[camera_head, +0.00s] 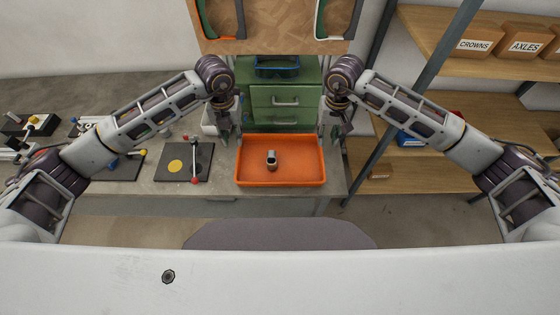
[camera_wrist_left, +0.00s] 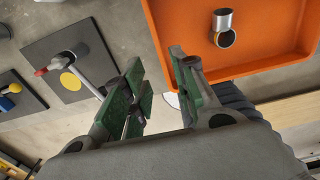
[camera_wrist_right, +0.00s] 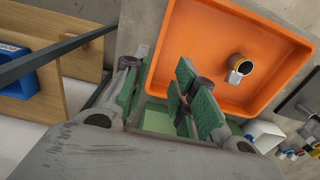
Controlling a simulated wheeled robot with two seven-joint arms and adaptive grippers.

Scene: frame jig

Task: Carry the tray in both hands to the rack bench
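The orange tray (camera_head: 305,173) rests on the grey bench near its right end. A short metal fitting (camera_head: 271,160) stands inside it. My left gripper (camera_head: 226,135) is at the tray's left side, empty. In the left wrist view its fingers (camera_wrist_left: 157,62) are spread, one overlapping the tray's edge (camera_wrist_left: 270,62). My right gripper (camera_head: 336,130) is at the tray's right side, also empty. In the right wrist view its fingers (camera_wrist_right: 157,75) are spread, with the tray's edge between them in the picture. Contact with the tray cannot be told. No rack bench is clearly identifiable.
A green drawer cabinet (camera_head: 285,103) stands behind the tray, below a wooden panel (camera_head: 277,22). A dark plate with a yellow disc and a lever (camera_head: 205,165) lies left of the tray. Wooden shelves (camera_head: 425,165) with labelled boxes stand at the right behind a grey post.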

